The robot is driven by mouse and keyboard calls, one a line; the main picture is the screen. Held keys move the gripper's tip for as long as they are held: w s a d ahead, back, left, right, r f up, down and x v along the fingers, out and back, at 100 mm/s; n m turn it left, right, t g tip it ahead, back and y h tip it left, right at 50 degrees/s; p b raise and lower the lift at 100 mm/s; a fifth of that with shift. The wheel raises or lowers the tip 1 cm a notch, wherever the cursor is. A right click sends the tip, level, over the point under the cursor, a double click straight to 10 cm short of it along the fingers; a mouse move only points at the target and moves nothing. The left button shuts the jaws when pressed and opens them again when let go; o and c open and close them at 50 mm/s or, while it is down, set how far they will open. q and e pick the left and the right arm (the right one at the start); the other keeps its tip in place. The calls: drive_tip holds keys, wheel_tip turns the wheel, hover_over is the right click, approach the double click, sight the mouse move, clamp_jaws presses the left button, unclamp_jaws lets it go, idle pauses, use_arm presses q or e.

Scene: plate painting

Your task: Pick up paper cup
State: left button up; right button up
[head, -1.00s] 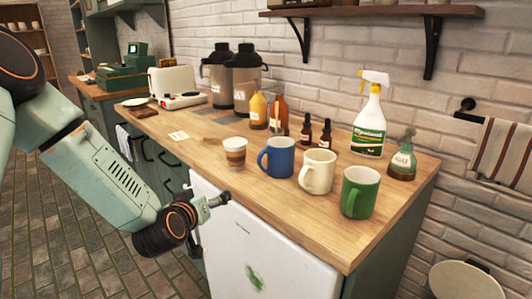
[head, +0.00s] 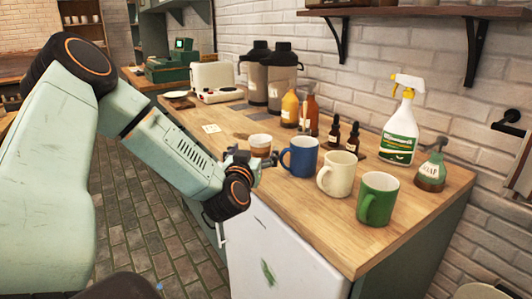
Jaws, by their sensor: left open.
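The paper cup (head: 260,143), white with a brown band, stands upright on the wooden counter (head: 335,235), left of the blue mug. My left gripper (head: 252,160) is open at the counter's front edge, right at the cup. Its fingers overlap the cup's lower part in the head view, hiding the base. I cannot tell whether they touch it. My right gripper is not in view.
A blue mug (head: 301,156) stands close right of the cup, then a cream mug (head: 337,174) and a green mug (head: 377,199). Bottles, a spray bottle (head: 399,135) and a soap bottle (head: 431,170) stand behind.

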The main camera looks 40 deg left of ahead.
sight(257, 144)
use_arm(q)
drive_tip(key=x, duration=0.2)
drive_tip(key=b+x, duration=0.1)
drive_tip(key=x, duration=0.1)
drive_tip(key=b+x, duration=0.1)
drive_tip(key=x, duration=0.1)
drive_tip(key=shift+w+a+f, duration=0.1)
drive_tip(key=shift+a+f, duration=0.15)
drive_tip(key=shift+a, duration=0.1)
drive_tip(key=shift+w, duration=0.45)
drive_tip(key=shift+a+f, duration=0.1)
drive_tip(key=shift+a, duration=0.15)
drive_tip(key=shift+s+d, duration=0.1)
drive_tip(key=shift+s, duration=0.05)
drive_tip(key=shift+c, duration=1.3)
drive_tip(key=shift+d, duration=0.1)
drive_tip(key=c, duration=0.3)
drive_tip(key=shift+c, duration=1.4)
